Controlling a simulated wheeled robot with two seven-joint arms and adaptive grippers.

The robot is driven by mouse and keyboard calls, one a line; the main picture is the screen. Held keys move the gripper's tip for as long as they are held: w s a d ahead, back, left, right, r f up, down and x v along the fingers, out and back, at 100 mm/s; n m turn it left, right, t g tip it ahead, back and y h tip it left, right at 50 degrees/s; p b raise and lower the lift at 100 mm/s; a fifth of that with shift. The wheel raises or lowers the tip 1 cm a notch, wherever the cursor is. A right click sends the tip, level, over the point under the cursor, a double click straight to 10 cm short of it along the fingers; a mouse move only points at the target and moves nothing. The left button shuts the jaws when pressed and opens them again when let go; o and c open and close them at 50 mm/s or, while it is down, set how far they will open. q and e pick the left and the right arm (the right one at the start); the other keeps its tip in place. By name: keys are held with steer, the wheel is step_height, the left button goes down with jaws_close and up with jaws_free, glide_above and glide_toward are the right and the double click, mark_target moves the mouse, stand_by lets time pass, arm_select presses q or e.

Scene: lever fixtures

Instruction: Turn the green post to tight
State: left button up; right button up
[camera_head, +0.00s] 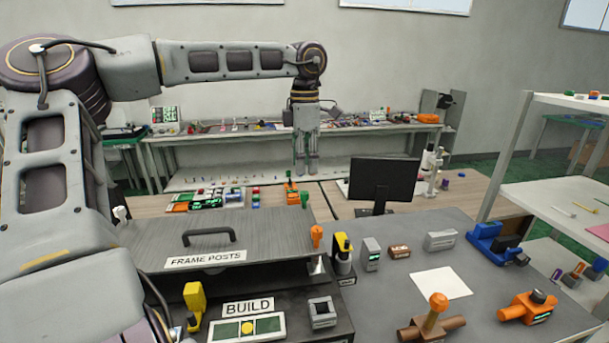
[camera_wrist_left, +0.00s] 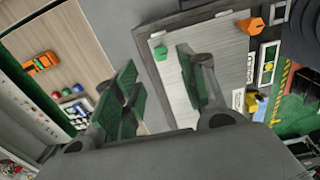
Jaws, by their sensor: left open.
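The green post (camera_head: 304,199) is small and stands at the far right corner of the grey panel (camera_head: 150,238) labelled FRAME POSTS. In the left wrist view it shows as a green knob (camera_wrist_left: 160,52) at the panel's edge, just beyond the gap between my fingers. My left gripper (camera_head: 306,168) points down above and slightly beyond the post in the head view. In the left wrist view its green-padded fingers (camera_wrist_left: 160,88) are apart with nothing between them. An orange post (camera_head: 317,235) stands at the panel's near right corner. My right gripper is not in view.
A dark handle (camera_head: 209,237) rises from the panel. A black monitor (camera_head: 383,180) stands right of the post. Small parts (camera_head: 205,197) lie on the table left of it.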

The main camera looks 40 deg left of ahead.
arm_select(q)
steer(key=shift+r, duration=1.1)
